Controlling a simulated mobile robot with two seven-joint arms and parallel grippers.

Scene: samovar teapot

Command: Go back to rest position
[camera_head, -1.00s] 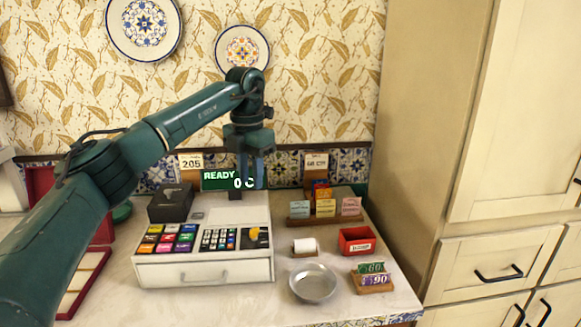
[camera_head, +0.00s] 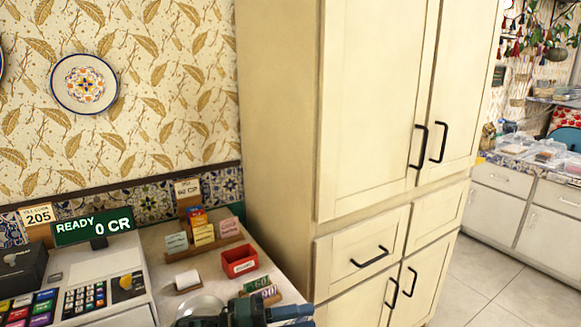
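My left gripper (camera_head: 300,315) shows at the bottom edge, its blue fingers pointing right. Most of its arm is cut off below the picture. It is in front of the counter's near part and partly covers a round metal dish (camera_head: 200,306). Nothing is seen held in it, but the frame edge cuts it and I cannot tell how far its fingers are apart. My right gripper is not in view.
A cash register (camera_head: 105,268) with a green READY display (camera_head: 93,226) stands at left. A card rack (camera_head: 212,245), paper roll (camera_head: 187,280) and red box (camera_head: 240,262) are on the counter. A tall cream cabinet (camera_head: 370,110) stands beside it. Open tiled floor (camera_head: 490,275) lies at right.

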